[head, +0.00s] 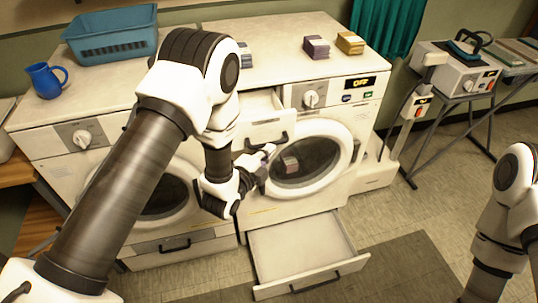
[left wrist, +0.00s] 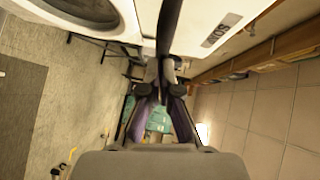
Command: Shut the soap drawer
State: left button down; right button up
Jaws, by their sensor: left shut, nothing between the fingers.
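The soap drawer (head: 262,130) stands pulled out at the upper left of the right washing machine (head: 335,215). Its white front has a dark handle, and part of its open top shows. My left gripper (head: 268,150) is shut and empty, just below and in front of the drawer front, close to the handle. In the left wrist view the shut fingers (left wrist: 160,72) lie near a dark bar and a white panel; I cannot tell whether they touch. My right arm shows at the right edge, with its gripper out of view.
A wide lower drawer (head: 308,250) is pulled out near the floor under the round door (head: 335,155). A blue basket (head: 112,35), a blue mug (head: 45,80) and small boxes (head: 316,46) stand on top. A side table (head: 465,75) is at right.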

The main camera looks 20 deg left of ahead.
pick_arm(q)
jog(key=w+a+b, duration=0.1)
jog(key=w+a, duration=0.1)
jog(key=w, duration=0.1)
jog(key=w+a+b, duration=0.2)
jog(key=w+a, duration=0.1)
jog(key=w, duration=0.1)
jog(key=w+a+b, duration=0.1)
jog(key=w+a, duration=0.1)
jog(key=w, duration=0.1)
jog(key=shift+w+a+b, duration=0.15)
jog(key=shift+w+b, duration=0.2)
jog(key=shift+w, duration=0.05)
jog(key=shift+w+a, duration=0.15)
jog(key=shift+r, duration=0.3)
jog(key=shift+w, duration=0.1)
